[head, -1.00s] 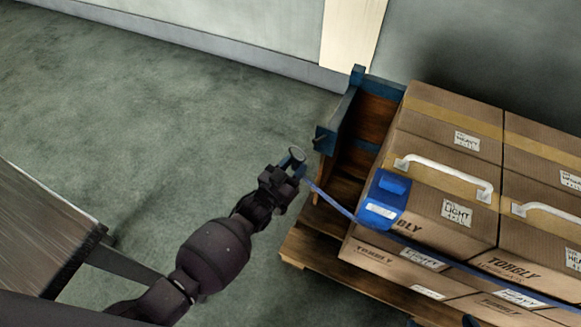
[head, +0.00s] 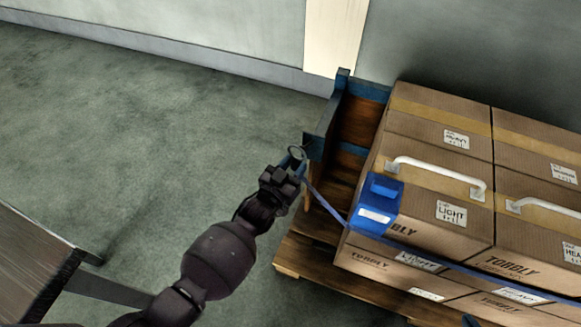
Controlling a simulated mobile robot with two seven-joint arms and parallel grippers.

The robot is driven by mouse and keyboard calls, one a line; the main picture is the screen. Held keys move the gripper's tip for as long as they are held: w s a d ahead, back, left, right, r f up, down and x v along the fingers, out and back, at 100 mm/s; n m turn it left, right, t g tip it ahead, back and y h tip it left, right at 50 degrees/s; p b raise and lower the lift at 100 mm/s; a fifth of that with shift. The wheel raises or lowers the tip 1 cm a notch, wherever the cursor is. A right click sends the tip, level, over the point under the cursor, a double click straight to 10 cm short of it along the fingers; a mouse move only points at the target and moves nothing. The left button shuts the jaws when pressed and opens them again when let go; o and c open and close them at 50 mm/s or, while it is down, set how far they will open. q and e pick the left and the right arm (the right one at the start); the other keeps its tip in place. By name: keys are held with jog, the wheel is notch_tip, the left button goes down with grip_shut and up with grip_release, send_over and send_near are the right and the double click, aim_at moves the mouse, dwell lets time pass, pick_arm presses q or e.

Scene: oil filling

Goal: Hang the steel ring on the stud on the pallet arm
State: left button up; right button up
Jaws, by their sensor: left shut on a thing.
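My left gripper (head: 287,172) is shut on the steel ring, near the front end of the pallet arm. The small dark round ring (head: 297,153) stands out beyond the fingertips, its opening partly in view. A blue strap (head: 326,204) runs from the ring to a blue block on the cartons. The blue pallet arm (head: 322,127) is just right of the ring. The stud is at its near end, close to the ring, and is hard to make out; I cannot tell whether the ring touches it. My right gripper is not in view.
Brown cartons (head: 447,240) with white handles (head: 437,171) are stacked on the wooden pallet (head: 300,262). The blue block (head: 377,203) sits at their left corner. A metal-topped table (head: 30,262) is at lower left. The floor between is clear.

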pick_arm(q)
jog(key=shift+w+d+f+b, duration=0.35)
jog(key=shift+w+d+b, duration=0.1)
jog(key=shift+w+d, duration=0.2)
jog(key=shift+w+d+f+b, duration=0.35)
jog(key=shift+w+d+b, duration=0.15)
jog(key=shift+w, duration=0.1)
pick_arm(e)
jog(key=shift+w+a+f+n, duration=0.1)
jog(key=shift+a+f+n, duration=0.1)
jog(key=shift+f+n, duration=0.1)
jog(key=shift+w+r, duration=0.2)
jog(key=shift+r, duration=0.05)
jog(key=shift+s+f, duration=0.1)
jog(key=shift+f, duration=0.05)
pick_arm(q)
jog(key=o, duration=0.9)
jog(key=shift+o, duration=0.2)
jog(key=shift+f, duration=0.1)
